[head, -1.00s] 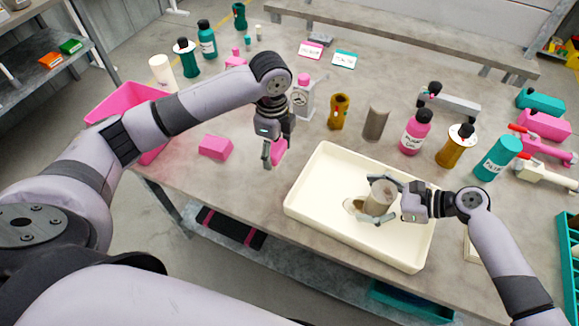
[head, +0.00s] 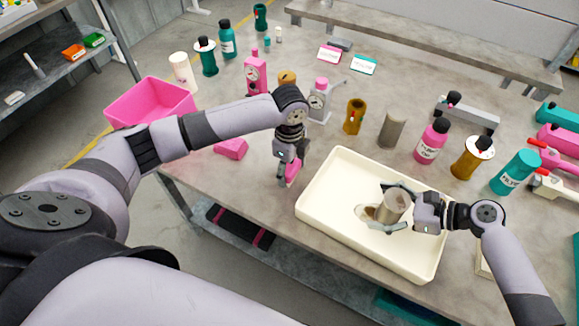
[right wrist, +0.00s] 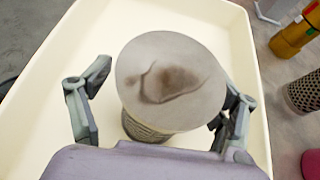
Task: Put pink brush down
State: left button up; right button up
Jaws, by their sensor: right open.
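The pink brush (head: 293,171) is between the fingers of my left gripper (head: 288,178), in the head view. The fingers look closed on it. It hangs low at the table's front side, left of the cream tray (head: 318,222); whether it touches the table I cannot tell. My right gripper (head: 393,209) is open over the tray, with its fingers on either side of a grey cylinder (head: 394,205). In the right wrist view the cylinder's stained round end (right wrist: 172,80) shows between the spread fingers (right wrist: 160,110), with gaps on both sides.
A pink block (head: 231,148) lies left of my left gripper, near the pink bin (head: 150,98). A gauge device (head: 319,103), a brown-yellow part (head: 355,116) and a grey cylinder (head: 392,129) stand behind the tray. Bottles stand at right.

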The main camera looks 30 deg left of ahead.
aim_at(289, 167)
pick_arm(q)
jog(key=o, duration=0.3)
notch_tip(289, 167, up, 12)
jog(key=shift+r, duration=0.15)
dwell(0.5)
jog(key=shift+o, duration=0.4)
jog(key=shift+o, duration=0.3)
jog(key=shift+s+d+f, duration=0.1)
jog(key=shift+s+f, duration=0.1)
jog(key=shift+s, duration=0.1)
jog(key=shift+f, duration=0.35)
notch_tip(289, 167, down, 6)
jog(key=shift+r, duration=0.1)
jog(key=shift+w+f, duration=0.15)
jog(key=shift+f, duration=1.2)
jog(key=shift+w+f, duration=0.15)
jog(key=shift+f, duration=1.2)
